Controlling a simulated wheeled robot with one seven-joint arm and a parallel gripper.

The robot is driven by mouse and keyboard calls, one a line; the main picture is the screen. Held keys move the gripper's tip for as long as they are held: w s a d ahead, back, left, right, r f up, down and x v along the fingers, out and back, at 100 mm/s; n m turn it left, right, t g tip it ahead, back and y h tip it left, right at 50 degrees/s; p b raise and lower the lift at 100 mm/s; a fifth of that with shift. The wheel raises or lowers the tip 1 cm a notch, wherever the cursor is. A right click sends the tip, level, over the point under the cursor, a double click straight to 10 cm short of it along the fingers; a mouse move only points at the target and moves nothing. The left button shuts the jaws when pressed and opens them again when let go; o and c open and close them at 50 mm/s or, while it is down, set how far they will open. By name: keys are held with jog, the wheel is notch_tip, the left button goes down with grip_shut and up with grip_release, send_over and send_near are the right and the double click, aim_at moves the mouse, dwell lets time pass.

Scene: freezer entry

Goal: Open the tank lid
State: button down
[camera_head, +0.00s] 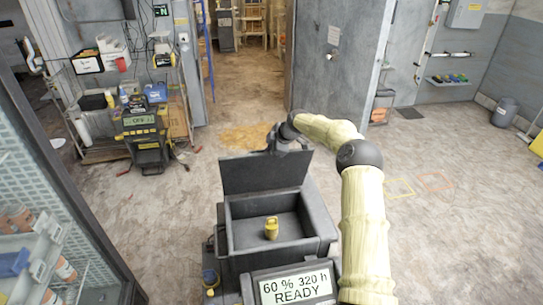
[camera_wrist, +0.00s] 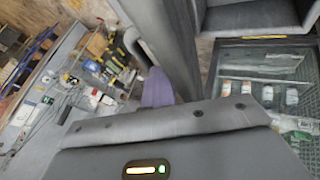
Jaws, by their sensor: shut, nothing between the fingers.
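The dark grey tank (camera_head: 275,250) stands in front of me in the head view. Its lid (camera_head: 265,173) is raised and stands about upright at the tank's far edge, so the inside shows. A small yellow item (camera_head: 271,228) is on the tank floor. My gripper (camera_head: 278,144) is at the lid's top edge, on its far side, and partly hidden. In the wrist view my gripper (camera_wrist: 158,88) is shut and empty, close beside the lid (camera_wrist: 165,30). A dark curved handle (camera_wrist: 136,45) shows at its left. I cannot tell whether they touch.
A display reading "60 % 320 h READY" (camera_head: 295,288) is at the tank's front. A glass-fronted cabinet (camera_head: 50,180) with bottles is at left. A cluttered cart (camera_head: 135,110) stands behind it. A wall (camera_head: 335,60) rises beyond my arm. Floor at right is mostly clear.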

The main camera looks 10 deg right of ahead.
jog(key=shift+w+r+p, duration=0.15)
jog(key=shift+w+p, duration=0.2)
jog(key=shift+w, duration=0.5)
jog(key=shift+w+r+p, duration=0.1)
jog(key=shift+w+p, duration=0.2)
jog(key=shift+w, duration=0.55)
jog(key=shift+s+r, duration=0.1)
jog(key=shift+r, duration=0.25)
jog(key=s+d+r+p, duration=0.1)
jog(key=d+r+p, duration=0.2)
jog(key=r, duration=0.5)
jog(key=shift+s+d+r+p, duration=0.3)
jog(key=shift+d+p, duration=0.1)
jog(key=shift+p, duration=0.3)
jog(key=shift+a, duration=0.1)
